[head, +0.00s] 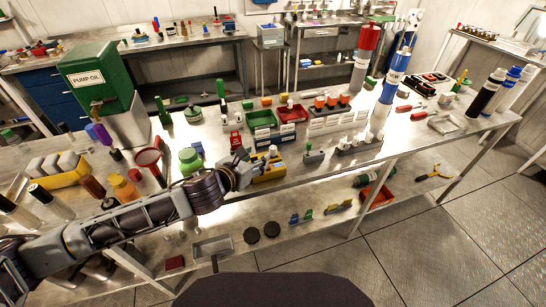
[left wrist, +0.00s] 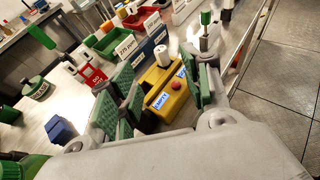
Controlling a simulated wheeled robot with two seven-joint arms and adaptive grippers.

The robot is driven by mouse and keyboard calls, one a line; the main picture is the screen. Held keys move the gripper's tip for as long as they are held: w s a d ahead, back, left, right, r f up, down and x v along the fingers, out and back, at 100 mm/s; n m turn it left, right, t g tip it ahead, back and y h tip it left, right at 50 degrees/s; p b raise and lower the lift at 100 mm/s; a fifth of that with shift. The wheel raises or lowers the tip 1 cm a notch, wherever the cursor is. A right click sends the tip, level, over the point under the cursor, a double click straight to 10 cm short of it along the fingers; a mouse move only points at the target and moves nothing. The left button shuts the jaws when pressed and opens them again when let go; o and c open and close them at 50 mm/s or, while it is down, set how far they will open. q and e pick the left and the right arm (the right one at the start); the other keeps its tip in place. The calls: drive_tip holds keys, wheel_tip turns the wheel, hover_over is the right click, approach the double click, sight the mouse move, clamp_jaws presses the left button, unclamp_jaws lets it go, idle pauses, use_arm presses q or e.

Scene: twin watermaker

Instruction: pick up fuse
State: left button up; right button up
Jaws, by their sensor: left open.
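My left gripper (head: 246,172) reaches in from the left over the front of the long steel bench. It is open. In the left wrist view its green-padded fingers (left wrist: 160,88) stand on either side of a yellow box (left wrist: 172,100) with blue labels and a red button. A short white cylinder (left wrist: 163,55) stands upright at the far end of this box, past the fingers; it may be the fuse, but I cannot tell for sure. The yellow box also shows in the head view (head: 273,172), partly behind the gripper. My right gripper is not in view.
Green (head: 262,119) and red (head: 293,112) bins stand behind the yellow box. A red-and-white block (left wrist: 88,70) and a small blue block (left wrist: 60,130) are left of the fingers. A green-handled tool (left wrist: 206,30) stands to the right, near the bench edge.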

sight(271, 149)
use_arm(q)
drive_tip(key=x, duration=0.3)
drive_tip(key=shift+w+d, duration=0.15)
drive_tip(key=shift+w, duration=0.05)
drive_tip(key=shift+x, duration=2.5)
drive_tip(key=shift+f, duration=0.15)
drive_tip(key=shift+w+d+f, duration=0.1)
drive_tip(key=shift+w+f, duration=0.05)
drive_tip(key=shift+w, duration=0.05)
drive_tip(key=shift+w+d+f, duration=0.2)
drive_tip(key=shift+w+f, duration=0.15)
drive_tip(key=shift+w, duration=0.1)
drive_tip(key=shift+x, duration=1.75)
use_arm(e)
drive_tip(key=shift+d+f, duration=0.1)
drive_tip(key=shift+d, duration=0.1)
